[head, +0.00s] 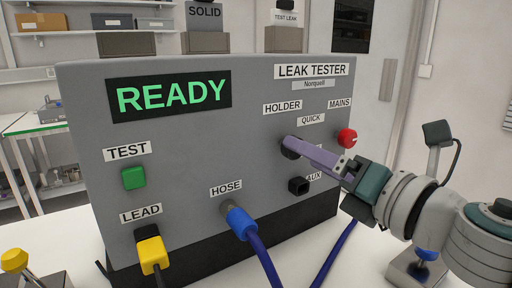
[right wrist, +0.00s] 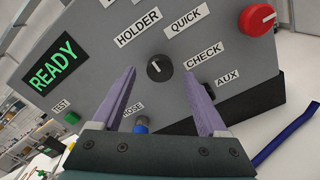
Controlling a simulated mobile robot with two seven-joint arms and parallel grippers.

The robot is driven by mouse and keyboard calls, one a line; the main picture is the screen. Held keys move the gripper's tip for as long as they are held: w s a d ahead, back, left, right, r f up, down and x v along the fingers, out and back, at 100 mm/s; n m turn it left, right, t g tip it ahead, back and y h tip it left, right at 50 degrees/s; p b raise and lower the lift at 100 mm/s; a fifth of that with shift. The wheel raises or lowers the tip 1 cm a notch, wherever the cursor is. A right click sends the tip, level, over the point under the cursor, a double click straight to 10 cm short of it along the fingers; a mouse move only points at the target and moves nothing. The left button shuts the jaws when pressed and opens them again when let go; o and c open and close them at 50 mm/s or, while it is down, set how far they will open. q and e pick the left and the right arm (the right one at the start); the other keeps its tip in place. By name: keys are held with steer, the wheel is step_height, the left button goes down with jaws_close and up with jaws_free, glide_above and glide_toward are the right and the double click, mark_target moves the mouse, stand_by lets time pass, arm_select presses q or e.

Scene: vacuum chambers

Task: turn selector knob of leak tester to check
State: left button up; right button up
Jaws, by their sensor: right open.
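The grey leak tester (head: 190,200) stands on the white table, its display (head: 170,96) reading READY. Its selector knob (right wrist: 159,67) is round and black with a short white mark. In the right wrist view the mark points up and left, roughly toward the HOLDER label (right wrist: 138,28). The QUICK label (right wrist: 186,20) and CHECK label (right wrist: 204,55) are up and right of the knob. My right gripper (right wrist: 159,75) is open, its purple fingers on either side of the knob in that view; contact cannot be told. In the head view my right gripper (head: 291,146) largely hides the knob and CHECK label.
The red MAINS knob (head: 347,138) is close to my right fingers. The black AUX socket (head: 299,186) is below them. A blue hose (head: 254,250), a yellow lead plug (head: 152,254) and a green TEST button (head: 134,178) are on the panel's lower left and middle.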

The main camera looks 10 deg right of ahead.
steer(key=shift+x, duration=1.55)
steer(key=shift+c, duration=0.2)
jaws_close()
